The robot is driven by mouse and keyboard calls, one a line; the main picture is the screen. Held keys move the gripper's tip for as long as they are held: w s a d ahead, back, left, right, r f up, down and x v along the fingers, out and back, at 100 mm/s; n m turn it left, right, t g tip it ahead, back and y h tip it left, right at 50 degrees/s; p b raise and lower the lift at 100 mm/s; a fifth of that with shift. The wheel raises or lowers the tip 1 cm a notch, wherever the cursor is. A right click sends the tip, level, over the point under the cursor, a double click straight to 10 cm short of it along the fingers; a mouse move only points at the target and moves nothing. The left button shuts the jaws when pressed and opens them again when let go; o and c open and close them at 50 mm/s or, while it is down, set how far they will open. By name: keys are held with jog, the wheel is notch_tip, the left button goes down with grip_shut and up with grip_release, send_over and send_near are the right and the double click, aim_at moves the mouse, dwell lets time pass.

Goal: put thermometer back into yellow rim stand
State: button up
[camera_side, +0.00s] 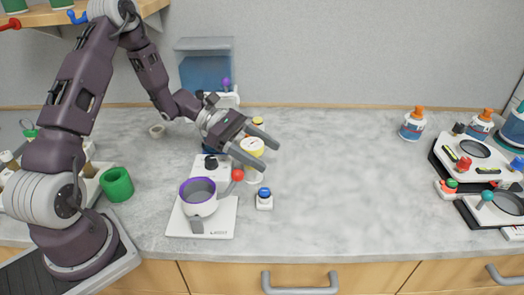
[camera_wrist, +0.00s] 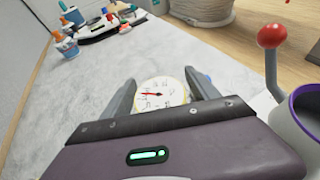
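A round white dial thermometer with a yellow rim (camera_wrist: 160,94) lies between my fingers in the wrist view. Its red needle and face point up toward the camera. In the side view the yellow-rimmed dial (camera_side: 252,145) shows between my fingers, above a pale yellowish body (camera_side: 254,173). I cannot tell whether that body is the stand or part of the dial. My gripper (camera_side: 271,157) points right and down, its fingers wide apart on either side of the dial. It looks open; any contact is unclear. A smaller yellow-topped thing (camera_side: 258,120) stands just behind.
A purple-rimmed white pot (camera_side: 199,197) sits on a white scale in front, with a red-knobbed lever (camera_side: 237,174) close to my gripper. A small blue-capped bottle (camera_side: 264,198) stands to its right. A green cup (camera_side: 117,185) is left. The counter's middle is clear.

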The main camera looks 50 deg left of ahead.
jog(key=shift+a+r, duration=0.1)
jog(key=shift+r, duration=0.05)
jog(key=v, duration=1.1)
jog(key=shift+s+a+r, duration=0.15)
jog(key=shift+s+a, duration=0.05)
jog(key=shift+a, duration=0.1)
jog(key=s+d+r+m+g+y, duration=0.5)
jog(key=s+d+r+m, duration=0.2)
jog(key=s+d+m, duration=0.3)
jog(key=s+r+m+t+y, duration=0.2)
jog(key=s+m+y, duration=0.1)
jog(key=s+m, duration=0.3)
jog(key=s+d+r+m+t+y, duration=0.1)
jog(key=s+r+m+t+y, duration=0.1)
jog(key=s+m, duration=0.4)
jog(key=shift+s+d+r+t+y, duration=0.15)
jog(key=shift+s+d+t+y, duration=0.15)
jog(key=shift+t+y, duration=0.65)
